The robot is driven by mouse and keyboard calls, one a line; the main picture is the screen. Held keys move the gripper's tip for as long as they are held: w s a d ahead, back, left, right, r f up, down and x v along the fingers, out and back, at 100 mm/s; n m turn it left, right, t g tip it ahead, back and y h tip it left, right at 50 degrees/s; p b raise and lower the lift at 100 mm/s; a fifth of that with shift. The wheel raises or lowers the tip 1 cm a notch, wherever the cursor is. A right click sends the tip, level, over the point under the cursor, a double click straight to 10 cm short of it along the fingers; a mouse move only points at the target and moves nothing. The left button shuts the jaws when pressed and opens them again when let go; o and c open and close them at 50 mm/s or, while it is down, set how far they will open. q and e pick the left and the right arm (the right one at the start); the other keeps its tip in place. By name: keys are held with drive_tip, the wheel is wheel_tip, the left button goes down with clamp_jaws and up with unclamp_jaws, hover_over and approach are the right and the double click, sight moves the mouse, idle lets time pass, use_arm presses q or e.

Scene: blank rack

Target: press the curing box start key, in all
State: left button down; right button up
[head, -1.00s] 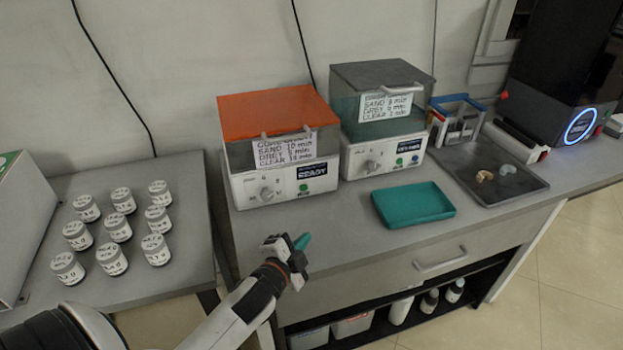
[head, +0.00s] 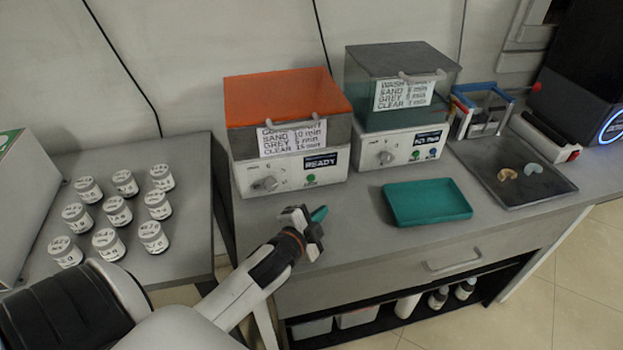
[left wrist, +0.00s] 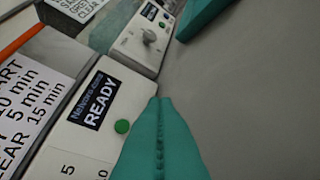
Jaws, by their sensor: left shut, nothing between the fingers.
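The curing box (head: 288,128) with the orange lid stands at the back of the bench. Its white front has a dial, a display reading READY and a green start key (head: 311,179). The key also shows in the left wrist view (left wrist: 122,127), just left of my teal fingertips. My left gripper (head: 319,214) is shut and empty, in front of and below the box's front. The fingertips look close to the key but apart from it. My right gripper is not in view.
A grey-lidded wash box (head: 402,95) stands to the right. A teal tray (head: 427,203) lies in front of it. A dark tray (head: 512,188) holds two small pieces. Several labelled jars (head: 118,210) stand on the left table. Bench space between my gripper and the teal tray is clear.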

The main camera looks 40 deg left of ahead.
sight(311, 178)
use_arm(q)
drive_tip(key=w+a, duration=0.4)
drive_tip(key=a, duration=0.1)
drive_tip(key=shift+w+a+b, duration=0.1)
drive_tip(key=shift+w+b, duration=0.15)
drive_tip(key=shift+b, duration=0.1)
drive_tip(key=shift+w+a, duration=0.35)
drive_tip(key=shift+a, duration=0.1)
drive_tip(key=shift+w+a, duration=0.1)
idle(1.4)
drive_tip(key=shift+w+a+p, duration=0.1)
drive_tip(key=shift+a+p, duration=0.05)
drive_tip(key=shift+p, duration=0.15)
drive_tip(key=shift+w+a, duration=0.1)
drive_tip(key=shift+w+a, duration=0.25)
drive_tip(key=shift+a, duration=0.05)
idle(0.6)
idle(0.3)
drive_tip(key=shift+s+d+p, duration=0.55)
drive_tip(key=shift+d, duration=0.05)
